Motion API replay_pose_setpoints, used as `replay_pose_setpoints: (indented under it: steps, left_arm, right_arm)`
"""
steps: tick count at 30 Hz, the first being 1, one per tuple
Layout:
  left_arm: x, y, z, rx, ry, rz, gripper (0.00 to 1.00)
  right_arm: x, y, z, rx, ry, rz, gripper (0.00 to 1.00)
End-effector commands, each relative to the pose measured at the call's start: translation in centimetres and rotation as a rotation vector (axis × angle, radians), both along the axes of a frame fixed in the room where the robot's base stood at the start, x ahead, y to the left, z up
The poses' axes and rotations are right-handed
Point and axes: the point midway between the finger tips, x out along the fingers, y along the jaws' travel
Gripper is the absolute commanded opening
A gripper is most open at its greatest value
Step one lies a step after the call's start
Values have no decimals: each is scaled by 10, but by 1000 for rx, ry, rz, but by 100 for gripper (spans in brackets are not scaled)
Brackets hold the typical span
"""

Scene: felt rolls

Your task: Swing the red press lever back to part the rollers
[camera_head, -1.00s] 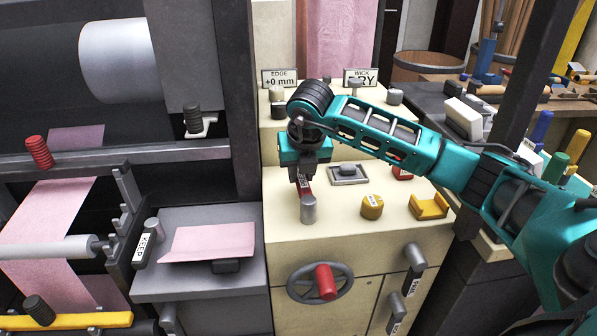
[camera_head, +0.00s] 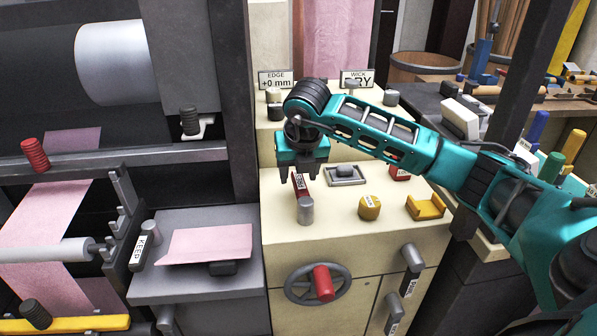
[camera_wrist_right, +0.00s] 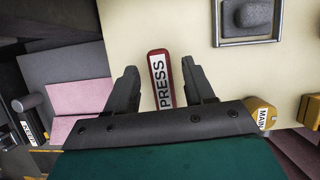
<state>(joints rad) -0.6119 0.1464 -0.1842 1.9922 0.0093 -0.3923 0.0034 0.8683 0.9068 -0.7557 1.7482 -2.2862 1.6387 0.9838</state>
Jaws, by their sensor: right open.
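The red press lever (camera_head: 301,183) lies on top of the cream console (camera_head: 340,225), with a grey cylindrical knob (camera_head: 306,211) at its near end in the head view. In the right wrist view the lever (camera_wrist_right: 161,77) carries a white PRESS label. My right gripper (camera_head: 299,180) is open above the lever. In the right wrist view its two fingers (camera_wrist_right: 160,88) stand on either side of the lever, with gaps visible on both sides. My left gripper is not in view.
A grey framed switch (camera_head: 345,173), a yellow knob (camera_head: 369,207) and a yellow cradle (camera_head: 425,205) are on the console right of the lever. A handwheel (camera_head: 318,283) is on its front. A grey shelf with a pink felt piece (camera_head: 207,244) stands at left.

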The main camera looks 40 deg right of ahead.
Motion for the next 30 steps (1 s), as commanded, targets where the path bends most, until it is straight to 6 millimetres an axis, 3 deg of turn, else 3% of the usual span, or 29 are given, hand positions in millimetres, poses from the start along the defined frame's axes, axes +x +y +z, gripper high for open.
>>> replay_pose_setpoints:
  steps: [16, 21, 30]
  left_arm:
    - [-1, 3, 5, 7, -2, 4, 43]
    - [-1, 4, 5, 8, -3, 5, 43]
    - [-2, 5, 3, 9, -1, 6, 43]
  right_arm:
    - [-36, 16, 100, 0, -5, 0, 53]
    - [-42, 19, 112, -1, -3, -1, 53]
    - [-43, 19, 114, 0, -2, -1, 53]
